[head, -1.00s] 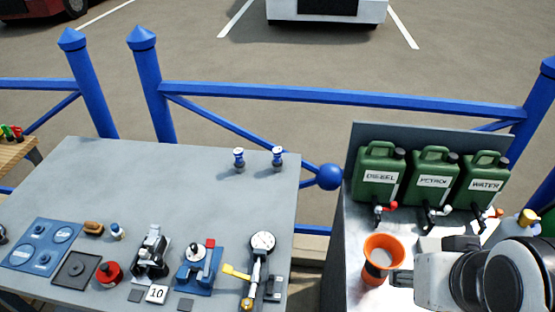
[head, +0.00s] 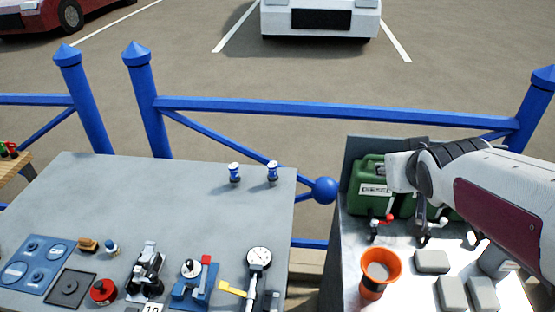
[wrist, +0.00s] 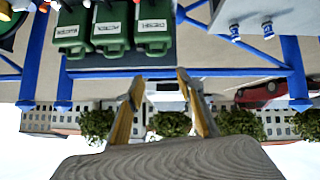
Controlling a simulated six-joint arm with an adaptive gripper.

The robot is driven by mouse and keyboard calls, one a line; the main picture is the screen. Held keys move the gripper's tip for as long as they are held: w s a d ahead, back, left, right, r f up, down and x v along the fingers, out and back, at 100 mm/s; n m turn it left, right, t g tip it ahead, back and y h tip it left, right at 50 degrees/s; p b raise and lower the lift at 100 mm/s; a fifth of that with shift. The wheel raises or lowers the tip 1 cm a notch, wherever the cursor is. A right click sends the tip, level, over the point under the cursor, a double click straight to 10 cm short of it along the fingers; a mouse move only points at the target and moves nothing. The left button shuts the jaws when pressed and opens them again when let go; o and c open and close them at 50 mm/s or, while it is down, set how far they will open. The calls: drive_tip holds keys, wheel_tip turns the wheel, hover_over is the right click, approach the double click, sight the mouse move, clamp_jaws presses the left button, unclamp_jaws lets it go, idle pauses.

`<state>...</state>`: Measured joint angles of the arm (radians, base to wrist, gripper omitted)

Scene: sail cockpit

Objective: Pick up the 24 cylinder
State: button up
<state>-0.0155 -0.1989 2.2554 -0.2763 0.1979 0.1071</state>
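Two small blue-and-white cylinders, one on the left (head: 234,173) and one on the right (head: 272,173), stand upright near the back right corner of the grey table. They also show upside down in the wrist view, one (wrist: 235,32) beside the other (wrist: 268,30). I cannot read a number on either, so I cannot tell which is the 24 cylinder. My gripper (wrist: 160,77) is open, with a clear gap between its two fingers and nothing between them. It is apart from the cylinders; in the head view my wrist is right of them and hides the fingers.
The grey table (head: 130,200) has open space behind a front row of instruments. On the right bench are a green DIESEL can (head: 368,188), partly hidden by my arm, an orange funnel (head: 379,274) and grey blocks (head: 432,262). A blue railing (head: 330,110) runs behind both.

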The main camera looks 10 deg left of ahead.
drive_tip(key=w+a+f+n+t+y, duration=0.2)
drive_tip(key=w+a, duration=0.2)
drive_tip(key=w, duration=0.7)
drive_tip(key=n+y, duration=0.6)
drive_tip(key=y, duration=0.6)
hover_over(275, 173)
drive_tip(key=v, duration=0.5)
wheel_tip(275, 173, down, 17)
drive_tip(key=shift+d+f, duration=0.15)
drive_tip(key=shift+d, duration=0.05)
drive_tip(key=shift+f, duration=0.15)
drive_tip(key=shift+f, duration=2.75)
drive_tip(key=shift+f, duration=0.1)
